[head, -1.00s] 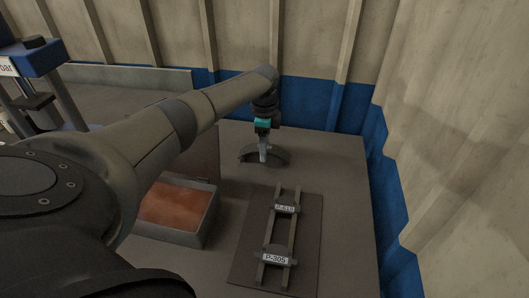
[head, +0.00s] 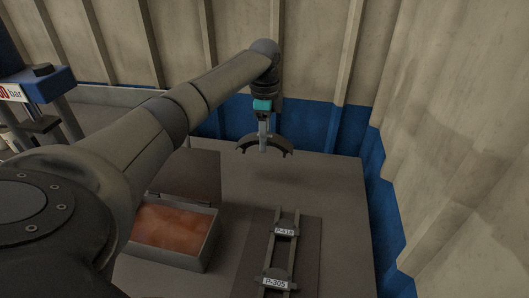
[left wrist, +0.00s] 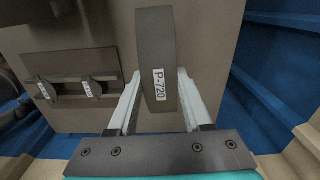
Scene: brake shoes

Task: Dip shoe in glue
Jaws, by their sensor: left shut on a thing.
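A dark curved brake shoe (head: 275,145) is held in my left gripper (head: 263,148), above the back of the table. In the left wrist view the shoe (left wrist: 157,45) sits between the two fingers of the gripper (left wrist: 160,95) and carries a label reading P-720. The left gripper is shut on it. The glue tray (head: 176,226), an open box with an orange-red surface inside, stands on the table at the front left of the shoe. My right gripper is not in view.
A rack of two rails (head: 281,252) on a dark mat (head: 308,250) holds smaller labelled shoes, one P-305. A corrugated wall (head: 310,60) stands close behind the table. A blue press-like machine (head: 40,88) is at the far left. The table's right side (head: 343,200) is clear.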

